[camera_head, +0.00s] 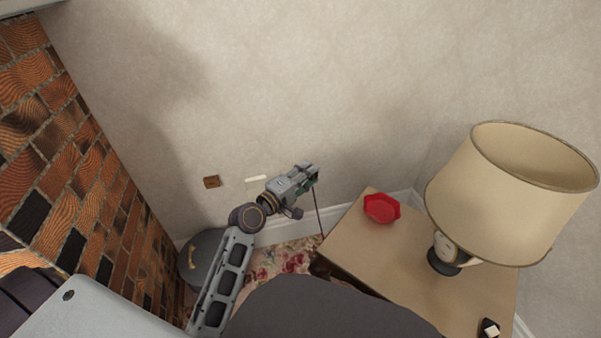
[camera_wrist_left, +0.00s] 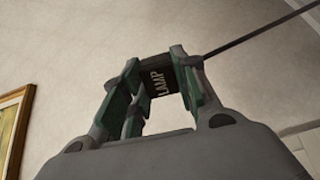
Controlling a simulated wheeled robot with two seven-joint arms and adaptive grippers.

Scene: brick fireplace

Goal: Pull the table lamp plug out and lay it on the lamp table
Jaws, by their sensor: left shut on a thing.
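My left gripper (camera_head: 312,172) is in front of the wall, to the left of the lamp table (camera_head: 385,256) and apart from it. In the left wrist view the gripper (camera_wrist_left: 158,85) is shut on a dark plug (camera_wrist_left: 160,80) marked "LAMP". A dark cord (camera_wrist_left: 255,33) runs from the plug to the upper right. In the head view the cord (camera_head: 317,210) hangs down from the gripper beside the table; the plug is too small to make out there. The table lamp (camera_head: 510,190), with a beige shade, stands on the table's right part. My right gripper is not in view.
A red dish (camera_head: 381,208) sits at the table's back left corner, and a small dark object (camera_head: 489,328) lies near its right front. A white wall plate (camera_head: 256,181) and a brown one (camera_head: 211,182) are on the wall. A brick fireplace (camera_head: 60,160) stands left. Mid-table is clear.

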